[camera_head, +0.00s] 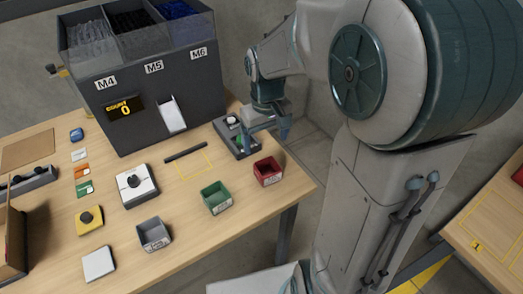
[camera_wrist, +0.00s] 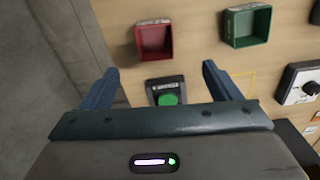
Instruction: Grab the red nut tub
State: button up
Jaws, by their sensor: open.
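The red nut tub (camera_head: 268,171) stands near the right edge of the wooden table in the head view, an open box with a pale label on its front. In the wrist view the red tub (camera_wrist: 154,41) lies beyond my fingertips, between them and the top edge, and looks empty. My gripper (camera_head: 268,124) hangs over the table's right side, behind the tub in the head view. In the wrist view my gripper (camera_wrist: 160,73) has its two blue fingers spread wide with nothing between them, apart from the tub.
A green tub (camera_head: 216,198) and a grey tub (camera_head: 154,234) stand left of the red one. A dark box with a green button (camera_wrist: 168,98) sits below my fingers. The feeder (camera_head: 160,90) rises at the back. Bare table lies around the red tub.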

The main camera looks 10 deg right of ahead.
send_near(267, 169)
jog(key=s, duration=0.1)
jog(key=s+a+f, duration=0.1)
jog(key=shift+s+f, duration=0.25)
jog(key=shift+f, duration=0.05)
jog(key=f, duration=0.4)
jog(key=shift+w+d, duration=0.15)
jog(key=shift+d, duration=0.15)
jog(key=shift+f, duration=0.55)
jog(key=c, duration=1.1)
